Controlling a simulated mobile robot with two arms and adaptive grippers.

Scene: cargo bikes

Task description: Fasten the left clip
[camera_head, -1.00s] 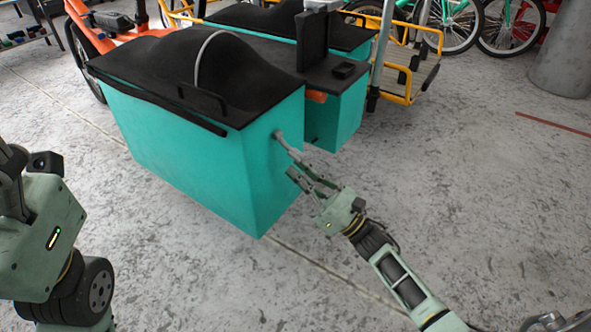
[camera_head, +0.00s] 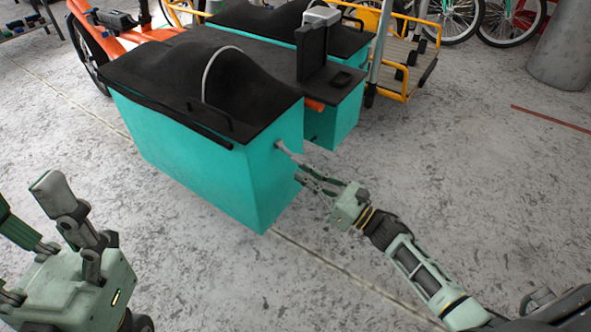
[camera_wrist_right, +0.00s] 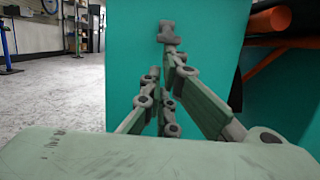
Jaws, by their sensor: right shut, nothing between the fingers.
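The teal cargo box (camera_head: 215,175) with a black cover (camera_head: 185,85) stands in the middle of the head view. I cannot make out a separate clip; one at the fingertips would be hidden by them. My right gripper (camera_head: 280,148) is shut, with its fingertips at the upper part of the box's right-hand end face. In the right wrist view the fingertips (camera_wrist_right: 167,32) lie together in front of the teal panel (camera_wrist_right: 210,60); touching is unclear. My left gripper (camera_head: 35,205) is raised at the lower left, away from the box, its outer finger cut off by the frame.
A black upright panel (camera_head: 312,55) and a second teal box part (camera_head: 335,118) stand behind the box. An orange bike frame (camera_head: 125,38) is at upper left, a yellow-railed carrier (camera_head: 405,70) at upper right. The concrete floor (camera_head: 480,210) at right is clear.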

